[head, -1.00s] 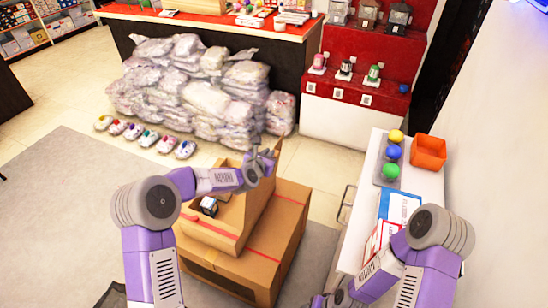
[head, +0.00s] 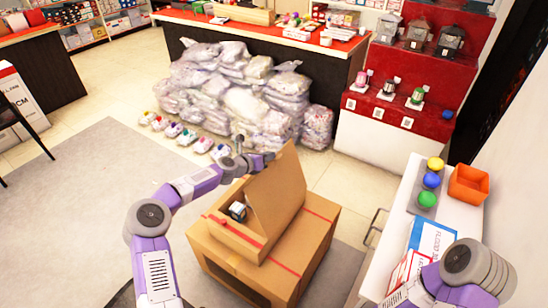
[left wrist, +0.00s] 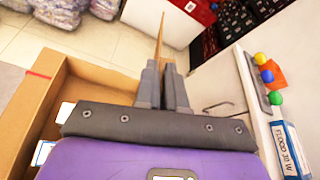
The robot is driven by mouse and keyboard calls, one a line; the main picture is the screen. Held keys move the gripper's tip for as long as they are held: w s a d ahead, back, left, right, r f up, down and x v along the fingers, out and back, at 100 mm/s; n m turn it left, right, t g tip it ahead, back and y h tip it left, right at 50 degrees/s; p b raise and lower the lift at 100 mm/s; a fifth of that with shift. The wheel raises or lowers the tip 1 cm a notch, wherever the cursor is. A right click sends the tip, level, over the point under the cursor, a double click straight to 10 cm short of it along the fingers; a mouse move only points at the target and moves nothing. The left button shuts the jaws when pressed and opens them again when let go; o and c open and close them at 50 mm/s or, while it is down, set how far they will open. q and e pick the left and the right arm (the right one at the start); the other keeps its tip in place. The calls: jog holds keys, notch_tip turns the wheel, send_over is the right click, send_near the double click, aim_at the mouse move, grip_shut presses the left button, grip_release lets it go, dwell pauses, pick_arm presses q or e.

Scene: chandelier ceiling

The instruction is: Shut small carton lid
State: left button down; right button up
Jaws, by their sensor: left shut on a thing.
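The small carton (head: 232,231) is open-topped brown cardboard with a red line on its side, on top of a larger cardboard box (head: 309,252). Its lid (head: 277,190) stands raised at the carton's right side, tilted from upright. A small dark and white item (head: 237,211) sits inside the carton. My left gripper (head: 268,158) is at the lid's upper edge. In the left wrist view, my left gripper (left wrist: 162,66) is shut on the lid (left wrist: 160,38), which shows edge-on between the fingers. My right gripper is out of view; only part of my right arm shows.
A white side table (head: 399,216) at right holds colored balls (head: 431,180), an orange bin (head: 469,185) and flat boxes (head: 431,243). Wrapped bags (head: 240,100) are piled behind the carton. The grey mat (head: 80,190) at left has free room.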

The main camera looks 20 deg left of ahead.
pick_arm(q)
jog(key=shift+w+a+f, duration=0.1)
jog(key=shift+a+f, duration=0.05)
jog(key=shift+a, duration=0.1)
jog(key=c, duration=1.3)
grip_release()
jog(key=p+v, duration=0.2)
jog(key=v, duration=0.5)
jog(key=shift+s, duration=0.25)
jog(key=shift+a, duration=0.2)
